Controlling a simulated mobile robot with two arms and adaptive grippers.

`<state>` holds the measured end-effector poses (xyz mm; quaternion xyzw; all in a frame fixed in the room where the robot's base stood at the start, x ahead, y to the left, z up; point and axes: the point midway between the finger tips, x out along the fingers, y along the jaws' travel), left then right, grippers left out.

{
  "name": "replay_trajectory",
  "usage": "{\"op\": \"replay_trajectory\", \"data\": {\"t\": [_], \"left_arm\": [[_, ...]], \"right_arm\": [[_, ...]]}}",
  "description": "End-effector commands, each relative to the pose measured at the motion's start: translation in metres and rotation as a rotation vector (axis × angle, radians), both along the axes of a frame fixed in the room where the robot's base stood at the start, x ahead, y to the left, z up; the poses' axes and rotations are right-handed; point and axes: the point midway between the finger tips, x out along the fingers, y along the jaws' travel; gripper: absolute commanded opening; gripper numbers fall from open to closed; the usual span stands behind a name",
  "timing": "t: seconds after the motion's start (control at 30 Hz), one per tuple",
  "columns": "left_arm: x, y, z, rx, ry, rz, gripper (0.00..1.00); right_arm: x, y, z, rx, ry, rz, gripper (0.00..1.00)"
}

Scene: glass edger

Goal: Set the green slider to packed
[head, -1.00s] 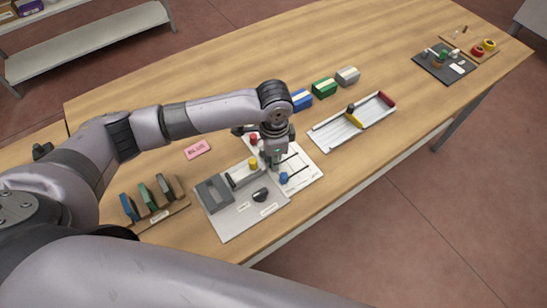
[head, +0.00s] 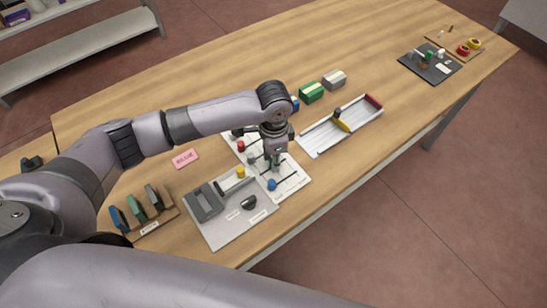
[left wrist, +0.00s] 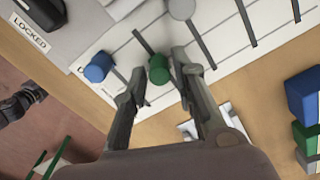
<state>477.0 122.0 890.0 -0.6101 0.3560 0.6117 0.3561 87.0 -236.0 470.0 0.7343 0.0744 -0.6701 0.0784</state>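The green slider knob (left wrist: 158,70) sits in a dark slot on the white slider board (left wrist: 225,40). In the left wrist view it shows between the fingertips of my left gripper (left wrist: 160,76), with a small gap on each side. The fingers are apart. In the head view my left gripper (head: 273,160) points down over the white board and mostly hides the green knob. The blue knob (left wrist: 98,68) is beside the green one and shows in the head view (head: 271,184). A grey knob (left wrist: 181,8) is on the other side. My right gripper is not in view.
A red knob (head: 241,146) stands behind the gripper. A pink label (head: 185,159), colored blocks (head: 311,92) and a long tray (head: 318,138) are nearby.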

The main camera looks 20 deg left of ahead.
Motion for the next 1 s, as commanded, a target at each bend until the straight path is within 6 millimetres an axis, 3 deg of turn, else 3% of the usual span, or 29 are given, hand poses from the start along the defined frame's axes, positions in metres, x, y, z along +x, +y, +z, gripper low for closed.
{"op": "replay_trajectory", "data": {"t": [0.4,0.6,1.0], "left_arm": [[0.002,-0.001,0.079,-0.001,-0.004,0.001,0.25],[0.002,-0.001,0.108,-0.001,-0.002,0.001,0.25],[0.001,-0.001,0.117,0.000,0.000,0.001,0.25]], "right_arm": [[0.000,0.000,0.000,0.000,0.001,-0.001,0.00],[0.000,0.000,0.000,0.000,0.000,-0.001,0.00],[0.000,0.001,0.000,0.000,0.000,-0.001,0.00]]}}
